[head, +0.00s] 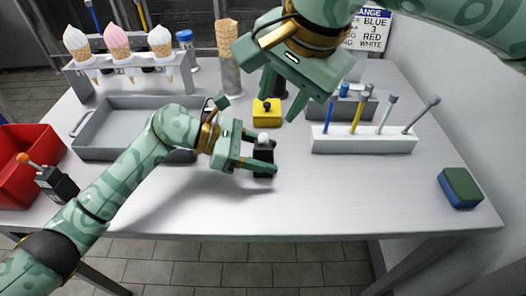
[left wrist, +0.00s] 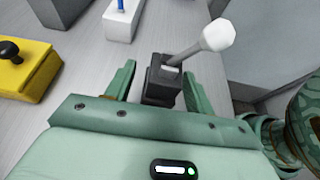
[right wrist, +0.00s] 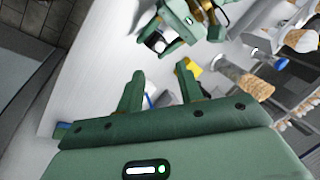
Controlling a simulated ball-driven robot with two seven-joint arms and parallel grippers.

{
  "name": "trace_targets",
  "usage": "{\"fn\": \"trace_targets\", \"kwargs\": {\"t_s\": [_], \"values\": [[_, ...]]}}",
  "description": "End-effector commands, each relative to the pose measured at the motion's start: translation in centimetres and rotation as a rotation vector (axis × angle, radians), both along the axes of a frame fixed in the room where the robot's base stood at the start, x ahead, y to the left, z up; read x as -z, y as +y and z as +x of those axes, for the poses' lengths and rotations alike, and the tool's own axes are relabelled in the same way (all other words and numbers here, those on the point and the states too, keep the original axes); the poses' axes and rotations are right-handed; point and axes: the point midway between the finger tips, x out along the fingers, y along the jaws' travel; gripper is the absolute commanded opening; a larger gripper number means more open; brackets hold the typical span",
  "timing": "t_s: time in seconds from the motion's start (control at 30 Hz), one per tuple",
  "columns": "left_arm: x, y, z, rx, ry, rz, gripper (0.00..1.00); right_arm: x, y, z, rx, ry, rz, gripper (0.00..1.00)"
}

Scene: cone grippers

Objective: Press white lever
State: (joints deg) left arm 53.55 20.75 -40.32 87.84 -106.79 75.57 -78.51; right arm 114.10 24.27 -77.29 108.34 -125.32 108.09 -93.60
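The white lever (left wrist: 218,36) has a white knob on a light stem rising from a black base (left wrist: 162,82). In the head view the white knob (head: 263,138) shows above the black base (head: 263,158) near the table's middle. My left gripper (head: 271,156) is open, with one finger on either side of the base. In the left wrist view a gap shows between the left finger and the base; contact on the other side is unclear. My right gripper (head: 282,96) is open and empty, above the table behind the left one.
A yellow box with a black knob (head: 268,113) stands just behind. A white rack (head: 350,143) holds several utensils. A grey tray (head: 90,151), cone rack (head: 128,72), red bin (head: 18,180) and orange-knobbed lever (head: 56,184) are left. A sponge (head: 460,188) lies right. The front table is clear.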

Motion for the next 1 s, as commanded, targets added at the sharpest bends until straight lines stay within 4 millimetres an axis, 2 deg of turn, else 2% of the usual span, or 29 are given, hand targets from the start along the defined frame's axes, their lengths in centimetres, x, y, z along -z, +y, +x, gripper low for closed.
{"fn": "trace_targets", "kwargs": {"t_s": [0.03,0.13,0.17,0.2,0.33,0.47,0.67,1.0], "values": [[0.0,0.0,0.0,0.0,0.0,0.0,0.39,0.0,0.0,0.0,0.0,0.0,0.0,0.36],[0.0,0.0,0.0,0.0,0.0,0.0,0.11,0.0,0.0,0.0,0.0,0.0,0.0,0.36],[0.0,0.0,0.0,0.0,0.0,0.0,0.07,0.0,0.0,0.0,0.0,0.0,0.0,0.36],[0.0,0.0,0.0,0.0,0.0,0.0,0.07,0.0,0.0,0.0,0.0,0.0,0.0,0.36],[0.0,0.0,0.0,0.0,0.0,0.0,0.07,-0.4,0.6,-0.2,-0.012,-0.012,-0.008,0.0],[0.0,0.0,0.0,0.0,0.0,0.0,0.07,-0.4,1.1,-0.3,0.136,0.031,0.022,0.0],[0.0,0.0,0.0,0.0,0.0,0.0,0.07,-0.4,1.6,-0.5,0.663,0.162,0.149,0.0],[0.0,0.0,0.0,0.0,0.0,0.0,0.07,-0.2,2.0,-0.7,1.727,0.385,0.396,0.0]]}}
